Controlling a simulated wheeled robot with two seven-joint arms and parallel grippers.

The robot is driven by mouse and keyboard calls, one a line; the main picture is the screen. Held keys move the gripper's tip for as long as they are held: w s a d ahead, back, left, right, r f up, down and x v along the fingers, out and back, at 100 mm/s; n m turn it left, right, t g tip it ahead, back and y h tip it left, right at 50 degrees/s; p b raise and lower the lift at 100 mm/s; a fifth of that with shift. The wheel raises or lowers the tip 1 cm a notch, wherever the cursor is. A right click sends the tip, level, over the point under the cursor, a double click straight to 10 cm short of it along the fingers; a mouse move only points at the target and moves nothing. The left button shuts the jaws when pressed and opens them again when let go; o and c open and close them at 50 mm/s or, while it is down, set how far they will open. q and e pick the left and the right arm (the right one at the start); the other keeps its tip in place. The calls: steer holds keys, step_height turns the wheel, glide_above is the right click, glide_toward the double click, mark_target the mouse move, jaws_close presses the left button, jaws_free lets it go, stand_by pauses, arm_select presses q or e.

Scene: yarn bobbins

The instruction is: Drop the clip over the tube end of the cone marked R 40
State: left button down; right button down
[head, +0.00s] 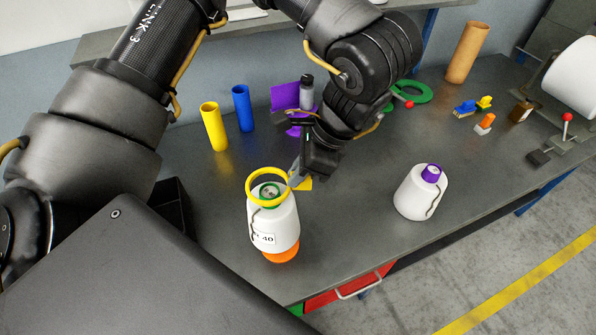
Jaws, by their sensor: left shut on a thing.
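A white yarn cone (285,222) stands near the front edge of the table. It has a green tube end (270,203) on top, an orange base and a label on which I can read "40"; the letter before it is unclear. My left gripper (298,181) is shut on the yellow clip (249,181), a ring with a small tab. The ring overlaps the green tube end in the picture, with the tube end seen inside it. I cannot tell how far above the tube it is, or whether they touch. My right gripper is not in view.
A second white cone (413,197) with a purple tube end stands to the right. Yellow (214,128) and blue (243,108) tubes stand behind, left. A brown tube (467,53), small colored parts and a red-knobbed fixture are at the back right. The table between the cones is clear.

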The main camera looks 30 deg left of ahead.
mark_target(297, 188)
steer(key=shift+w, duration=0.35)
arm_select(q)
steer(key=shift+f, duration=0.1)
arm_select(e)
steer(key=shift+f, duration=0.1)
